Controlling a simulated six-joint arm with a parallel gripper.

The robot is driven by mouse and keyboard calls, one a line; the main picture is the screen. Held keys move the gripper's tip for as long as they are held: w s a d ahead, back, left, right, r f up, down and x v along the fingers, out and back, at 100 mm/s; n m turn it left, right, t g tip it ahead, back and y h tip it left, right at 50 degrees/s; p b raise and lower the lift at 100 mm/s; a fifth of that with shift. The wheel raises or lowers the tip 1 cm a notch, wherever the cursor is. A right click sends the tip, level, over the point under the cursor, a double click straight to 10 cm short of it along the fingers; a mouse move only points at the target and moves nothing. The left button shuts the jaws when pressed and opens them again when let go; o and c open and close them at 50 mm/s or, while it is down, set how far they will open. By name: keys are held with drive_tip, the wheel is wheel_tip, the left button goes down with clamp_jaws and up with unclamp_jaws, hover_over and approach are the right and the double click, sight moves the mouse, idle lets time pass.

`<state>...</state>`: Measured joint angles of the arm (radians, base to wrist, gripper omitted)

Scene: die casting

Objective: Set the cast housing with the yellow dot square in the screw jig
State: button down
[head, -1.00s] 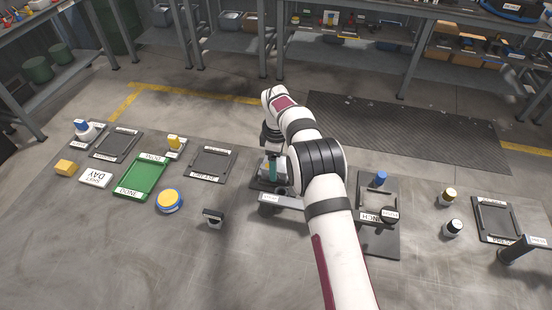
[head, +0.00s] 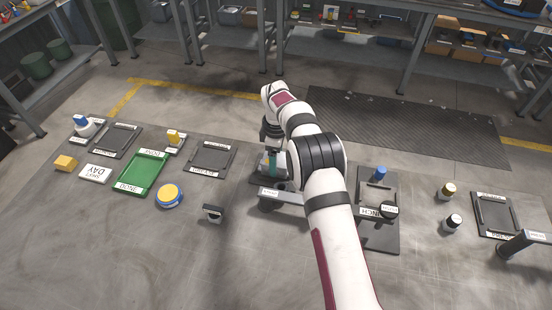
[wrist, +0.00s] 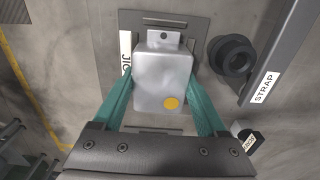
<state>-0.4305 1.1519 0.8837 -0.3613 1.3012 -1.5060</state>
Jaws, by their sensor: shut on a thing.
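The cast housing (wrist: 162,75) is a pale grey box with a yellow dot (wrist: 171,103) at its lower right and a tab with a dark hole at its top. In the wrist view my gripper (wrist: 160,82) is shut on it, one teal finger on each side. The screw jig (wrist: 200,27) is a dark plate labelled JIG under the housing, and the two look roughly in line. I cannot tell whether the housing touches or sits in it. In the head view my gripper (head: 272,160) is over the jig, and the housing is mostly hidden.
A strap bar (wrist: 277,58) and a black round knob (wrist: 232,56) stand close to the jig's right in the wrist view. A green tray (head: 141,174), a blue-and-yellow round button (head: 169,195) and a dark tray (head: 212,158) lie left of my arm.

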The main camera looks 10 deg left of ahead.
drive_tip(key=shift+f, duration=0.4)
idle(0.9)
unclamp_jaws()
drive_tip(key=shift+r, duration=3.95)
